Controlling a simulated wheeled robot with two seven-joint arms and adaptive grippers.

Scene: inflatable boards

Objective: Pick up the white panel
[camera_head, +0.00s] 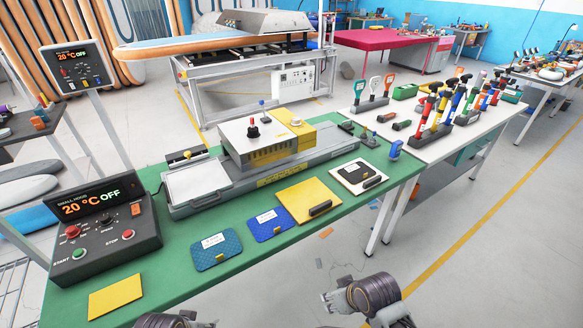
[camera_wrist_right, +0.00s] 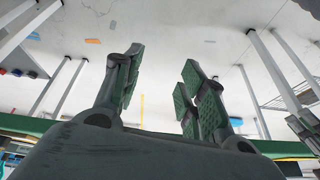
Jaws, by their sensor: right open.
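A white panel (camera_head: 351,175) with a black patch and a dark handle lies flat on the right part of the green table (camera_head: 240,262). A plain white plate (camera_head: 197,183) also lies at the left end of the grey press machine. My right gripper (camera_head: 328,301) is at the bottom of the head view, in front of the table and apart from the panel. In the right wrist view (camera_wrist_right: 163,85) its fingers are spread, with nothing between them. My left gripper (camera_head: 207,324) barely shows at the bottom edge; its fingers are mostly cut off.
A yellow panel (camera_head: 302,200) with a dark handle lies left of the white panel. Two blue panels (camera_head: 216,249) and a small yellow sheet (camera_head: 115,297) lie farther left. The press (camera_head: 266,150) stands behind them. A control box (camera_head: 103,233) stands at the left. Tools fill the white table (camera_head: 471,139).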

